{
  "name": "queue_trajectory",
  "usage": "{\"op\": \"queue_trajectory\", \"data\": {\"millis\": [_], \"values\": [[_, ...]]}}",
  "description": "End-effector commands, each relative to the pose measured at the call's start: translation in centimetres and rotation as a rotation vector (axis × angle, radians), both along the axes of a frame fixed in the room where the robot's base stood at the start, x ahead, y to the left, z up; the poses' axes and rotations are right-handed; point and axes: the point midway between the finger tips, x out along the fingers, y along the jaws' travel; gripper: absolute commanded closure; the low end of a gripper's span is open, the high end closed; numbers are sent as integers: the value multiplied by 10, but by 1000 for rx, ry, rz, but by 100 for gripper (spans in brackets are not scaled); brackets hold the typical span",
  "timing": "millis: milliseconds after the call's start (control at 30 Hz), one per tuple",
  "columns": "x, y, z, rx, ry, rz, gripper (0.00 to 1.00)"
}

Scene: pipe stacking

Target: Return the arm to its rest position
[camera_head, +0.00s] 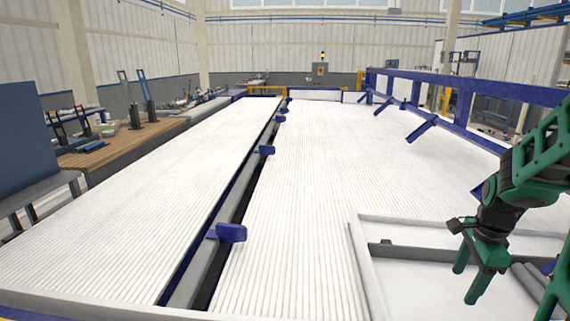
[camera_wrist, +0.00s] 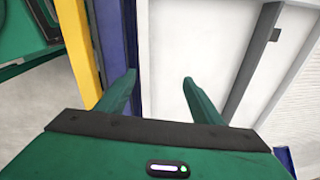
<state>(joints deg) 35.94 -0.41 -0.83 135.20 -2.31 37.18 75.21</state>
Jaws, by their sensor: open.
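My green gripper (camera_head: 466,286) hangs at the lower right of the head view, above a white-walled tray (camera_head: 357,262). Its fingers point down and stand apart. The wrist view shows both green fingers of the gripper (camera_wrist: 159,80) spread with nothing between them. My green and black arm comes in from the right edge of the head view. Grey pipes (camera_head: 528,280) lie in the tray just right of the gripper, partly hidden by my arm.
A long white ribbed bed (camera_head: 310,170) fills the middle, split by a rail with blue stops (camera_head: 231,233). A blue railing (camera_head: 465,105) runs along the right. A wooden bench (camera_head: 120,143) stands at the left. A yellow post (camera_wrist: 78,45) is close by in the wrist view.

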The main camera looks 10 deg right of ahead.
Motion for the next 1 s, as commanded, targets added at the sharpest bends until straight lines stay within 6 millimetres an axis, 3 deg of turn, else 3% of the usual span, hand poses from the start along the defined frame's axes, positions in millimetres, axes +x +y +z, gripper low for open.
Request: {"op": "queue_trajectory", "data": {"millis": [300, 600, 800, 1000], "values": [[-63, 52, 39, -55, 91, 574, 40], [-126, 93, 57, -43, 135, 1099, 40], [-152, 108, 59, -25, 136, 1317, 40], [-159, 111, 60, -20, 135, 1374, 40]]}}
